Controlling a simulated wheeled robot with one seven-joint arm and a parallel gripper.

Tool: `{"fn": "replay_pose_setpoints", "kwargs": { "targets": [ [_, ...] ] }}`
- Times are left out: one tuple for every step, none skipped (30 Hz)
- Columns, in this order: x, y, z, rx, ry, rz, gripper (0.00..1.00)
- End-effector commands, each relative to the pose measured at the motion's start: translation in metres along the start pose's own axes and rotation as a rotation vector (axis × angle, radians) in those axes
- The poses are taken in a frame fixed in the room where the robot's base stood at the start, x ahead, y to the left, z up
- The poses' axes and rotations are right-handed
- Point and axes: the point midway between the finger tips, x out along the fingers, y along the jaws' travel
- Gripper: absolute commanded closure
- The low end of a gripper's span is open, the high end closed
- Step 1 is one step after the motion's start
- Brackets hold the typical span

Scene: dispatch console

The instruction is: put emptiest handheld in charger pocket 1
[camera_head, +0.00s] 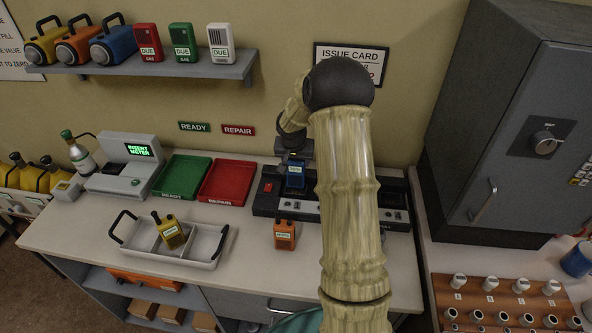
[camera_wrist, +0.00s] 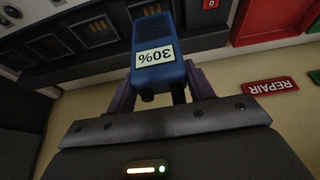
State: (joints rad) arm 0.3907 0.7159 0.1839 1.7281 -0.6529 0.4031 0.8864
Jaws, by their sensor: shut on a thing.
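My gripper (camera_head: 295,160) is shut on a blue handheld (camera_head: 296,177), upright at the charger (camera_head: 264,207). In the wrist view the blue handheld (camera_wrist: 158,55) has a label reading 30%, upside down there. It is over the pocket area closest to the red switch (camera_wrist: 211,4); I cannot tell whether its lower end is inside a pocket. Empty pockets with metal contacts (camera_wrist: 97,32) show beside it. An orange handheld (camera_head: 284,235) stands on the counter in front of the charger. A yellow handheld (camera_head: 171,232) leans in the white divided tray (camera_head: 207,262). Their labels are too small to read.
A green tray (camera_head: 181,178) and a red tray (camera_head: 226,182) lie left of the charger. A meter machine (camera_head: 118,170) stands farther left. A grey cabinet (camera_head: 500,120) stands on the right. My arm hides part of the charger. The counter's front middle is clear.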

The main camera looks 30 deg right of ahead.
Motion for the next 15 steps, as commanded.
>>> {"fn": "replay_pose_setpoints", "kwargs": {
  "targets": [
    [0.002, 0.000, 0.000, -0.001, 0.001, 0.000, 0.78],
    [0.003, 0.000, 0.001, -0.001, 0.002, 0.000, 0.78],
    [0.003, 0.000, 0.001, -0.001, 0.002, 0.000, 0.78],
    [0.003, 0.000, 0.000, 0.000, 0.003, 0.000, 0.78],
    [0.003, 0.000, 0.000, 0.000, 0.003, 0.000, 0.78],
    [0.003, 0.000, 0.000, 0.000, 0.003, 0.000, 0.78],
    [0.003, 0.000, 0.000, 0.000, 0.003, 0.000, 0.78],
    [0.003, 0.000, 0.000, 0.000, 0.003, 0.000, 0.78],
    [0.003, 0.000, 0.001, 0.000, 0.002, 0.000, 0.78],
    [0.004, 0.000, 0.001, 0.000, 0.002, 0.000, 0.78],
    [0.005, 0.000, 0.002, -0.001, 0.001, 0.001, 0.78],
    [0.009, 0.000, 0.003, 0.000, 0.000, 0.001, 0.78],
    [0.012, 0.000, 0.005, 0.000, 0.000, 0.000, 0.78],
    [0.015, 0.000, 0.007, -0.002, -0.001, 0.000, 0.78],
    [0.021, 0.000, 0.009, -0.002, -0.002, 0.001, 0.78]
  ]
}}
